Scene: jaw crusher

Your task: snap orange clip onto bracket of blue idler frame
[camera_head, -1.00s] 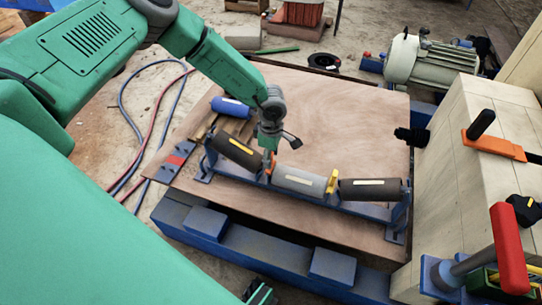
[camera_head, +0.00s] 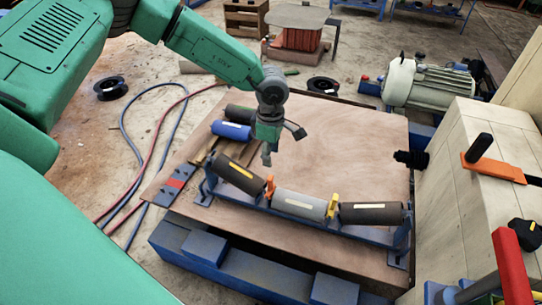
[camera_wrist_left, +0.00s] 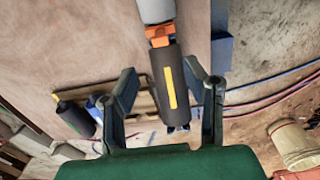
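The orange clip (camera_head: 270,187) sits at the bracket between the left dark roller (camera_head: 238,174) and the grey middle roller (camera_head: 299,203) of the blue idler frame (camera_head: 320,230). The clip also shows in the left wrist view (camera_wrist_left: 160,36), between the two rollers. I cannot tell whether it is fully snapped on. My left gripper (camera_head: 266,158) is just above and behind the clip, apart from it. In the left wrist view its fingers (camera_wrist_left: 160,70) are spread and empty, with the dark roller showing beyond them. My right gripper is out of view.
A yellow clip (camera_head: 332,206) stands between the grey roller and the right dark roller (camera_head: 370,213). A loose blue roller (camera_head: 231,130) lies behind the frame's left end. The wooden board (camera_head: 350,150) is clear behind the frame. A pale block (camera_head: 470,190) stands at the right.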

